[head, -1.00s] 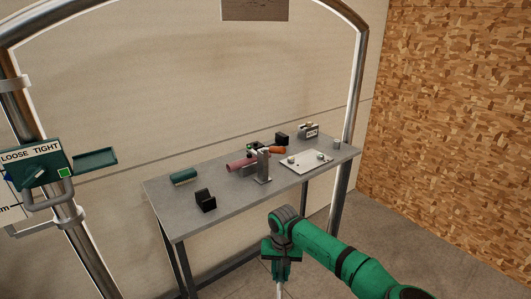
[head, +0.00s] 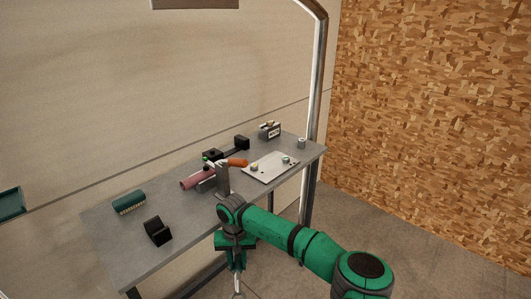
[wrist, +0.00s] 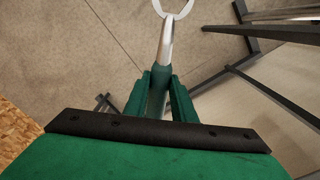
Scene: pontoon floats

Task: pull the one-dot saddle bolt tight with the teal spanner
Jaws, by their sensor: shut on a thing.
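My gripper (head: 236,258) is shut on the teal spanner in front of the bench's near edge. In the wrist view its teal handle (wrist: 159,92) lies between the jaws of my gripper (wrist: 160,95), and its silver shaft ends in a pale ring (wrist: 172,8). In the head view the spanner's silver end (head: 238,288) hangs below the jaws, clear of the bench. A pale plate (head: 268,177) on the bench carries two small bolt-like knobs, one left (head: 254,167) and one right (head: 286,160). No dot marks can be read on them.
The grey bench (head: 195,243) also holds a dark green brush-like block (head: 129,203), a black holder (head: 158,232), a metal bracket (head: 223,180) beside a pink cylinder (head: 194,182), and a small labelled box (head: 270,131). A steel post (head: 318,90) stands behind the right end.

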